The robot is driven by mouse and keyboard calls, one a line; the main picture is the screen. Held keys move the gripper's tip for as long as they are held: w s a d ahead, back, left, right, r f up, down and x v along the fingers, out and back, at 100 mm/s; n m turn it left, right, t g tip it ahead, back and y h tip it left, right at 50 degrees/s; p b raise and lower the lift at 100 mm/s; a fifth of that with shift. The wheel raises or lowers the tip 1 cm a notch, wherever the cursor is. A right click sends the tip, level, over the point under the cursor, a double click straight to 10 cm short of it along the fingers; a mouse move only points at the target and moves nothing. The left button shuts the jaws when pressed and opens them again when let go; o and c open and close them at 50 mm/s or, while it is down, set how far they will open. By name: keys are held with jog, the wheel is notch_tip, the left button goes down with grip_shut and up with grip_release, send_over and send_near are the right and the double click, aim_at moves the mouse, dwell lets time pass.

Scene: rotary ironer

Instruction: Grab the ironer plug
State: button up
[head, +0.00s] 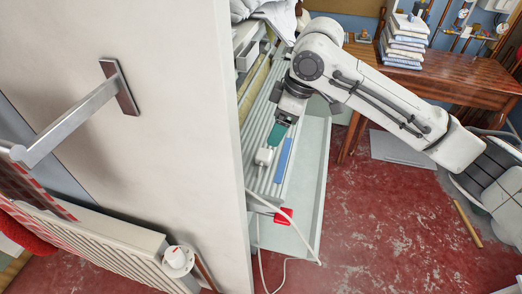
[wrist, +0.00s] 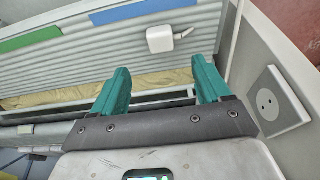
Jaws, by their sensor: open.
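The ironer plug appears to be a small white block (wrist: 160,39) with a short piece on its right side, against the ribbed grey panel at the top of the wrist view. A white block also shows just below my gripper in the head view (head: 264,157). My gripper (head: 277,136) has teal fingers and points down at the panel. In the wrist view my gripper (wrist: 160,72) is open and empty, with the white block just beyond the gap between its fingertips, apart from both. I cannot tell how the block is held.
The ribbed panel (wrist: 220,42) carries a green strip (wrist: 130,10) and a blue strip (wrist: 30,39). A wall socket (wrist: 267,103) is at the right of the wrist view. A red piece (head: 283,215) and a white cable lie below. A pale door (head: 190,120) stands close on the left.

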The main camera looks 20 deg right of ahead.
send_over(264, 153)
jog(key=s+d, duration=0.1)
jog(key=d, duration=0.1)
notch_tip(264, 153, down, 4)
jog(key=shift+f, duration=0.25)
jog(key=shift+p+x, duration=0.5)
jog(key=shift+x, duration=2.2)
jog(key=shift+a, duration=0.2)
jog(key=shift+r, duration=0.1)
jog(key=c, duration=1.2)
